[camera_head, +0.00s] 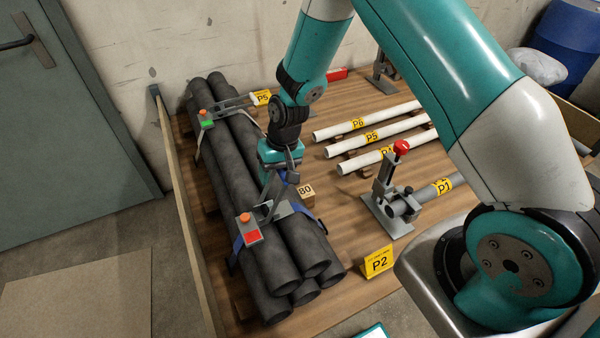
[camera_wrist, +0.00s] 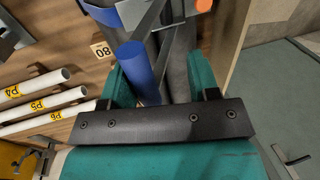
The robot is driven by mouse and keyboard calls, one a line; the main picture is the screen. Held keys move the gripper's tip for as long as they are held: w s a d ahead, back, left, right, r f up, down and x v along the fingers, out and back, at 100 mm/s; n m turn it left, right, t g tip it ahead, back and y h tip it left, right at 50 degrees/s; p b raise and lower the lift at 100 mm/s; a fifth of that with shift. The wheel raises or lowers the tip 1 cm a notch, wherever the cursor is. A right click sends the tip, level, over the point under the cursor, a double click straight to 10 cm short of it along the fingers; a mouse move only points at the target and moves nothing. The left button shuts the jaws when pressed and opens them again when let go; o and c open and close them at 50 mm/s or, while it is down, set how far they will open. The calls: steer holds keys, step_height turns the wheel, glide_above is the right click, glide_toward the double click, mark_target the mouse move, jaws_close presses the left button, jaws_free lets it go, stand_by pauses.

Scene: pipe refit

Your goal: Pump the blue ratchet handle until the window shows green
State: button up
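The near ratchet (camera_head: 248,228) sits on the pipe bundle with an orange knob, and its window (camera_head: 252,237) shows red. Its blue handle (camera_wrist: 135,65) shows in the wrist view as a blue cylinder on a grey metal lever. My gripper (camera_wrist: 160,78) is open, its two teal fingers apart. The blue handle lies between them in that picture, close to the left finger; whether it touches is unclear. In the head view my gripper (camera_head: 281,168) is above the near ratchet's lever and hides much of the handle.
The dark pipes (camera_head: 232,180) lie bundled along the table's left edge. A far ratchet (camera_head: 206,120) on them shows green. A block marked 80 (camera_head: 306,193) stands right of my gripper. White pipes (camera_head: 375,135), a clamp (camera_head: 388,190) and a P2 sign (camera_head: 377,261) are further right.

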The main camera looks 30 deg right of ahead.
steer(key=shift+a+p+v, duration=0.1)
steer(key=shift+p+v, duration=1.5)
steer(key=shift+v, duration=0.65)
steer(key=shift+a+p+v, duration=0.15)
steer(key=shift+p+v, duration=1.45)
steer(key=shift+v, duration=0.65)
steer(key=shift+r, duration=0.1)
steer(key=shift+a+r, duration=0.1)
steer(key=shift+r, duration=0.25)
steer(key=s+a+r+n+y+b, duration=0.1)
steer(key=s+a+r+n+b, duration=0.1)
steer(key=s+r, duration=0.4)
steer(key=s+a+r+n+b, duration=0.2)
steer(key=s+r, duration=0.2)
steer(key=r, duration=0.5)
steer(key=s+r+n+b, duration=0.1)
steer(key=s+r, duration=0.1)
steer(key=s, duration=0.5)
steer(key=s+r+n+b, duration=0.1)
steer(key=s+r+n, duration=0.1)
steer(key=s, duration=0.5)
steer(key=shift+s+r+y, duration=0.4)
steer(key=shift+r, duration=0.1)
